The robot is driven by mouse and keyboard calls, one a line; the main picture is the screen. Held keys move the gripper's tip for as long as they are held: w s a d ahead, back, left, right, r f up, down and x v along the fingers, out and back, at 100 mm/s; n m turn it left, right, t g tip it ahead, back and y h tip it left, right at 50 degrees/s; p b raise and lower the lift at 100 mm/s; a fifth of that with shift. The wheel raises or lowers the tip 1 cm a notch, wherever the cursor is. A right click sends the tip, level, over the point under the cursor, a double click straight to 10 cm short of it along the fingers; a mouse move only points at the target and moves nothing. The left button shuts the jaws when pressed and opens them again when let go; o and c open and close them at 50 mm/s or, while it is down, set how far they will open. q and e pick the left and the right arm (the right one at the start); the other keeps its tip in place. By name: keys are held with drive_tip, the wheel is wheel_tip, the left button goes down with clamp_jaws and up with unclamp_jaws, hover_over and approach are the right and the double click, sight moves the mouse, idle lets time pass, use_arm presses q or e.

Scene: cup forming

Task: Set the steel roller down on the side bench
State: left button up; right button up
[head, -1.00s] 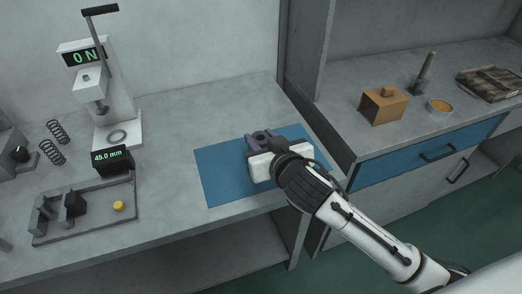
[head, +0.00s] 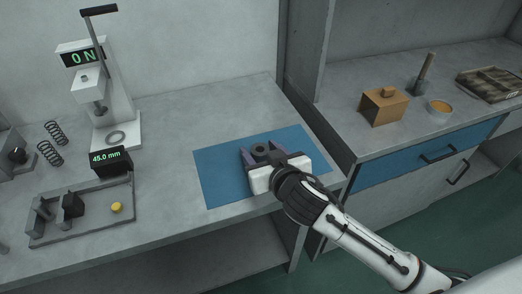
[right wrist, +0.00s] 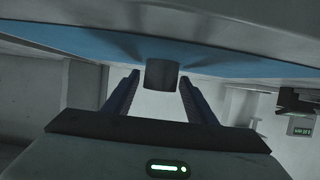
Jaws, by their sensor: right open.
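The steel roller (head: 260,149) is a short dark cylinder with a hole in its top. It appears to stand upright on the blue mat (head: 222,186) on the grey bench. My right gripper (head: 262,153) is open, with one finger on each side of the roller. In the right wrist view the roller (right wrist: 162,75) sits between the fingertips (right wrist: 160,78), with a small gap on both sides. My left gripper is out of view.
A press (head: 105,100) reading 0 N, two springs (head: 50,143) and a gauge tray (head: 90,222) with a yellow piece are at left. Bare mat surrounds the roller.

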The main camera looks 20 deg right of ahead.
drive_tip(key=shift+r, duration=0.25)
drive_tip(key=v, duration=1.2)
idle(0.7)
